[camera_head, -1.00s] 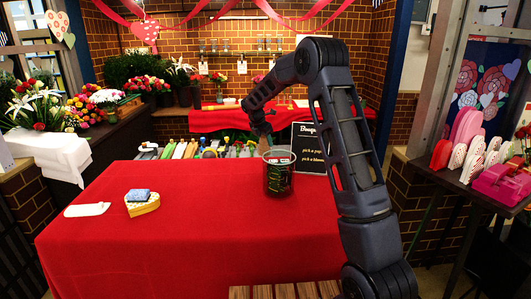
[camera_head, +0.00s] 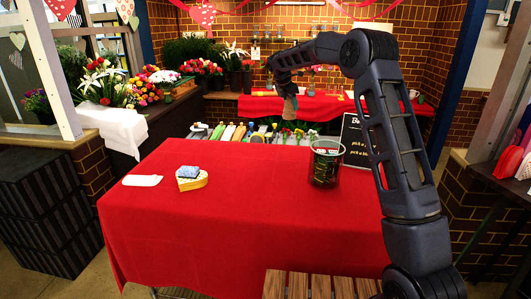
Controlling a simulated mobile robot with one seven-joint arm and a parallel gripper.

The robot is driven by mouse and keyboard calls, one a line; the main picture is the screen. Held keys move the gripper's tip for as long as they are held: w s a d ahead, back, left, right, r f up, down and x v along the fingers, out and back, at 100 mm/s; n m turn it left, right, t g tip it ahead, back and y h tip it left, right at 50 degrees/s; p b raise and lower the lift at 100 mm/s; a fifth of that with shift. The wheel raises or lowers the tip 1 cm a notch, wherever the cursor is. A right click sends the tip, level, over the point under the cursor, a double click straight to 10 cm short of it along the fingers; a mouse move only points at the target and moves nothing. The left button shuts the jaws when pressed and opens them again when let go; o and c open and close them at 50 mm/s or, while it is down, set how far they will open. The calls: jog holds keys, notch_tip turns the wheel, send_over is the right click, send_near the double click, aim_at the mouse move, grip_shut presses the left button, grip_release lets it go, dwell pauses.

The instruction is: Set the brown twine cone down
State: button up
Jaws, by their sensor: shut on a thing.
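My gripper (camera_head: 288,92) is up beyond the far edge of the red-covered table, seen from behind and partly hidden by its own wrist. It is shut on the brown twine cone (camera_head: 290,106), which hangs below the fingers. The cone looks small and tan from here. It appears in front of the back counter and above the row of flower bins. I cannot tell its exact height over what lies below.
A black sign (camera_head: 355,140) stands behind the bin.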

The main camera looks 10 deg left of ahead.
jog(key=s+a, duration=0.1)
jog(key=a, duration=1.3)
jog(key=shift+n, duration=0.3)
jog(key=f, duration=2)
jog(key=shift+s+a, duration=0.1)
jog(key=shift+s, duration=0.1)
jog(key=shift+f, duration=0.2)
jog(key=o, duration=1)
jog(key=shift+o, duration=0.2)
